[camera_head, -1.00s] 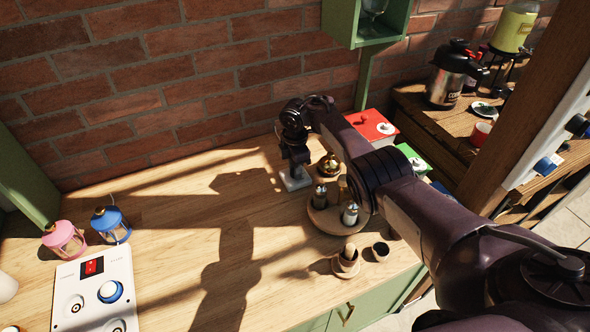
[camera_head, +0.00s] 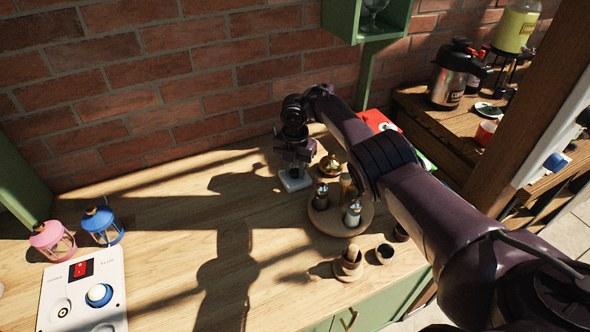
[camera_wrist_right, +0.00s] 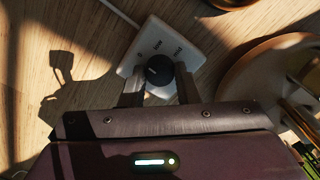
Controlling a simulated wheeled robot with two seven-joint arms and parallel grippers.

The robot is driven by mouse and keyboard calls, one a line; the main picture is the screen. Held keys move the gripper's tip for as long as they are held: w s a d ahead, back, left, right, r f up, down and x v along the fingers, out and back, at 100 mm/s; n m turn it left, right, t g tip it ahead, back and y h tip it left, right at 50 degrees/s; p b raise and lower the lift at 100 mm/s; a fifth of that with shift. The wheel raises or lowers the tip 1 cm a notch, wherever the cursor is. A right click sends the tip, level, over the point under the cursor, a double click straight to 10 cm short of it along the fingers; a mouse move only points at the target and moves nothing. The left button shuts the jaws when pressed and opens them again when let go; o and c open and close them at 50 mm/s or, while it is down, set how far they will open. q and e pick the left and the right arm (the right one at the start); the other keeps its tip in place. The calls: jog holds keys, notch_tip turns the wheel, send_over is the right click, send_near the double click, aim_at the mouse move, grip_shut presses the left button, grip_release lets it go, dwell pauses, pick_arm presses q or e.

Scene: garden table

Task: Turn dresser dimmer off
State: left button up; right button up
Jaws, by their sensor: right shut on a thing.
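The dimmer is a small white box (camera_head: 293,181) on the dresser top near the brick wall, left of the round wooden tray. My right gripper (camera_head: 297,168) points down over the dimmer. In the right wrist view its fingers (camera_wrist_right: 159,88) are on either side of the knob, shut on it. The knob's marker setting is hard to tell. My left gripper is in neither view.
A round tray (camera_head: 320,221) with shakers stands close right of the dimmer. Red and green boxes sit behind my arm. A white panel (camera_head: 112,290) with a red switch and pink and blue lanterns are at left. The middle of the dresser top (camera_head: 170,225) is clear.

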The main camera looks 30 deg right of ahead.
aim_at(295, 170)
jog(key=shift+w+r, duration=0.1)
jog(key=shift+r, duration=0.05)
dwell(0.4)
jog(key=o, duration=1)
jog(key=shift+c, duration=0.2)
notch_tip(295, 170, up, 8)
jog(key=shift+f, duration=0.15)
